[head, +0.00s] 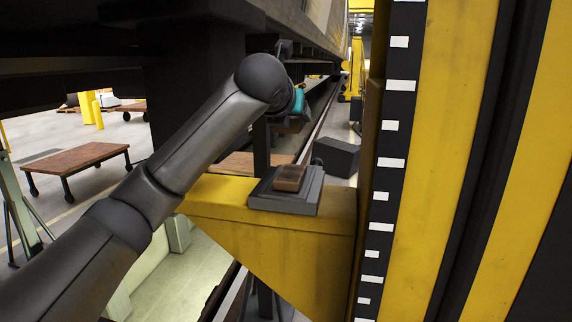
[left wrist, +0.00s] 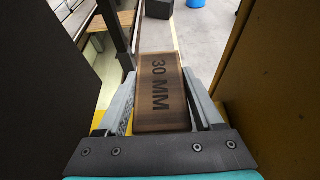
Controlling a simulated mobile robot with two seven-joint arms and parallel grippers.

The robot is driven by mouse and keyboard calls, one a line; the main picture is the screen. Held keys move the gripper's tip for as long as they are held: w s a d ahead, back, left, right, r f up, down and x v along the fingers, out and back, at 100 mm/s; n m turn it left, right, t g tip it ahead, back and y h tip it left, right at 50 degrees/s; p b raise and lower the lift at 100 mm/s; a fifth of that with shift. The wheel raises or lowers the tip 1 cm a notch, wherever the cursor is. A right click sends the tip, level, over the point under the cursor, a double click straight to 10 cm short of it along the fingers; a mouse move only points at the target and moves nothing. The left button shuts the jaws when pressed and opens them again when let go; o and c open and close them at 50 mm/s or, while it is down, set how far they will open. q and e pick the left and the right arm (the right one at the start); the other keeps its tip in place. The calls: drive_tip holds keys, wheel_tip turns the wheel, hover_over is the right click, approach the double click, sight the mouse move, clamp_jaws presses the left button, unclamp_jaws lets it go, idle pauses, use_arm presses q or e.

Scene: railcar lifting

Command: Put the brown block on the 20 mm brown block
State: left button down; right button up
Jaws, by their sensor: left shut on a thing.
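My left gripper (left wrist: 159,76) is shut on a brown block (left wrist: 160,92) marked "30 MM", which fills the space between its two grey fingers in the left wrist view. In the head view the teal part of my left wrist (head: 298,101) shows behind my arm, and the fingers there are mostly hidden. Another brown block (head: 289,178) lies flat on a dark grey pad (head: 283,203) on the yellow bracket, lower in the picture than the wrist. Its marking cannot be read. My right gripper is not in view.
The yellow bracket (head: 265,238) joins a tall yellow column (head: 437,120) with a black and white scale on the right. The dark railcar underside (head: 70,65) hangs above on the left. A dark box (head: 336,157) stands behind the pad. A brown-topped trolley (head: 80,158) stands left.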

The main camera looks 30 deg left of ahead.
use_arm(q)
drive_tip(key=shift+w+f, duration=0.15)
drive_tip(key=shift+f, duration=0.2)
hover_over(291, 173)
wheel_tip(291, 173, down, 4)
drive_tip(key=shift+f, duration=0.25)
drive_tip(key=shift+w+f, duration=0.15)
drive_tip(key=shift+f, duration=2.15)
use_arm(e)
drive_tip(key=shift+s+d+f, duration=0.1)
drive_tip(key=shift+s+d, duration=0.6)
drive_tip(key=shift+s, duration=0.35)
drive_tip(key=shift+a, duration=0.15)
use_arm(q)
drive_tip(key=shift+c, duration=0.2)
unclamp_jaws()
drive_tip(key=shift+f, duration=0.15)
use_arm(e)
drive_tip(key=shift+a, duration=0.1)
